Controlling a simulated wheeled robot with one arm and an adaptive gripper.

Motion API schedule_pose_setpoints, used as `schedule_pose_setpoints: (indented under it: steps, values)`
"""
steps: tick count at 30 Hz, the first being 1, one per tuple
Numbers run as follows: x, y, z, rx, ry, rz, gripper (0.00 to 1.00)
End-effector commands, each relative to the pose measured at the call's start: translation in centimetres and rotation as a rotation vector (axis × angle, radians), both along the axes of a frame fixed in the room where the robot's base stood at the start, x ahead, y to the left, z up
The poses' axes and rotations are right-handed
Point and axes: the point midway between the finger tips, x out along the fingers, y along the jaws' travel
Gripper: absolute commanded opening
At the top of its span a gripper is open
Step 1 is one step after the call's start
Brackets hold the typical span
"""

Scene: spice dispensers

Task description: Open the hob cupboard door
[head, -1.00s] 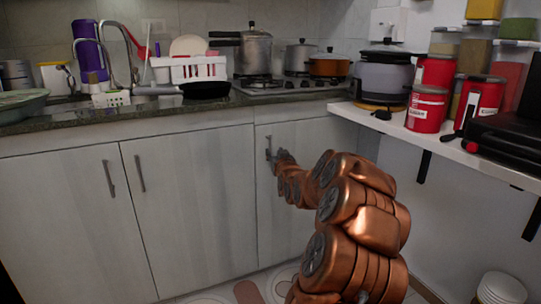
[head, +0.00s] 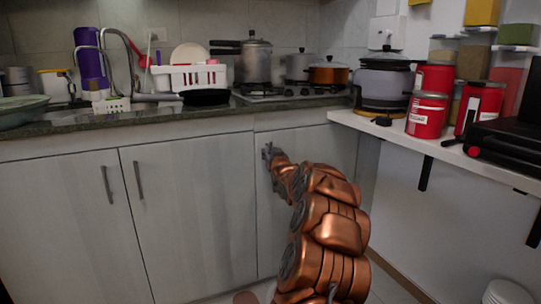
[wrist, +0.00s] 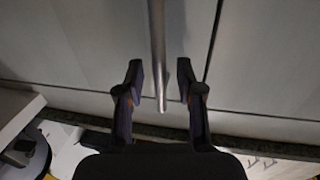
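The hob cupboard door (head: 335,145) is the pale wood-grain door under the hob, right of the double doors, and it looks shut. Its upright metal bar handle (wrist: 158,50) comes down the middle of the wrist view. My gripper (wrist: 160,80) is open, with one dark finger on each side of the handle's end. A gap shows on both sides of the bar, so neither finger appears to touch it. In the head view my gripper (head: 268,153) is at the door's upper left and hides most of the handle.
Two more cupboard doors with bar handles (head: 139,180) (head: 107,184) stand to the left. The dark counter (head: 150,122) above holds pots and a dish rack. A white shelf (head: 385,126) with red tins juts out at the right, above my arm's side.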

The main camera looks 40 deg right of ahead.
Motion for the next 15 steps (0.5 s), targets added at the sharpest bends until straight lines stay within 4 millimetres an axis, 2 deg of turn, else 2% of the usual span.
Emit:
schedule_pose_setpoints:
  steps: [11,15]
  values:
    - [0.24,-0.12,-0.01,0.001,0.000,0.000,0.37]
    - [0.23,-0.12,-0.01,0.001,0.001,0.000,0.23]
